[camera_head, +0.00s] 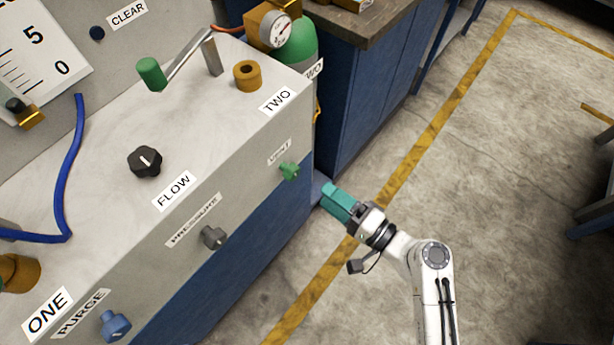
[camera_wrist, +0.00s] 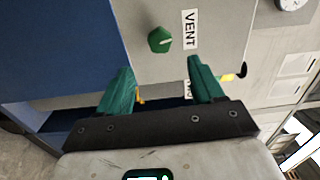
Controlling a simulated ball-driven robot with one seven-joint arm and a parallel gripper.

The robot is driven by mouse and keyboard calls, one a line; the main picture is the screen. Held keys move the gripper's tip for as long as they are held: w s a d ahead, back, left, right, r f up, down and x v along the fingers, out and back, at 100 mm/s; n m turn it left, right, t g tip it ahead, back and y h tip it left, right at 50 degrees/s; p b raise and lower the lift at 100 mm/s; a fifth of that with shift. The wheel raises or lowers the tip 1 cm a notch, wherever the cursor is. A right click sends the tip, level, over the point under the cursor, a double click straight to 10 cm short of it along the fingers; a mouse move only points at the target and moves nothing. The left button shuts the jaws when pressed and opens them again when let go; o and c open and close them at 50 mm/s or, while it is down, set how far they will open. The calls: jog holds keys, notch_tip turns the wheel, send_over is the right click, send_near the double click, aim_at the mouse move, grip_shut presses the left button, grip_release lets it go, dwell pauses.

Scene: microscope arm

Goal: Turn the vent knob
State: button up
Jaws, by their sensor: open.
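The green vent knob (camera_head: 289,171) sits on the front face of the grey panel, under a small label, near the panel's right end. In the wrist view the knob (camera_wrist: 160,40) shows beside the VENT label (camera_wrist: 190,30), beyond and between my fingertips. My gripper (camera_head: 336,201), with teal fingers, is to the right of the knob and apart from it. In the wrist view my gripper (camera_wrist: 158,72) is open and empty, with its two fingers spread toward the panel.
A grey pressure knob (camera_head: 213,238) and a blue purge knob (camera_head: 116,325) are on the same face to the left. A black flow knob (camera_head: 145,162) is on the top. A blue cabinet (camera_head: 365,95) stands behind. The floor (camera_head: 510,190) to the right is clear.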

aim_at(297, 175)
jog(key=w+a+n, duration=0.1)
jog(key=w+a, duration=0.1)
jog(key=a, duration=0.1)
jog(key=w+a+n, duration=0.2)
jog(key=w+a+n+p, duration=0.1)
jog(key=w+a, duration=0.1)
jog(key=a, duration=0.1)
jog(key=shift+w+a, duration=0.25)
jog(key=shift+a, duration=0.1)
jog(key=shift+c, duration=0.4)
jog(key=c, duration=1)
jog(key=shift+m, duration=0.8)
jog(key=o, duration=1.1)
jog(key=shift+d, duration=0.15)
jog(key=b+v, duration=0.1)
jog(key=v, duration=0.9)
jog(key=shift+s+d, duration=0.25)
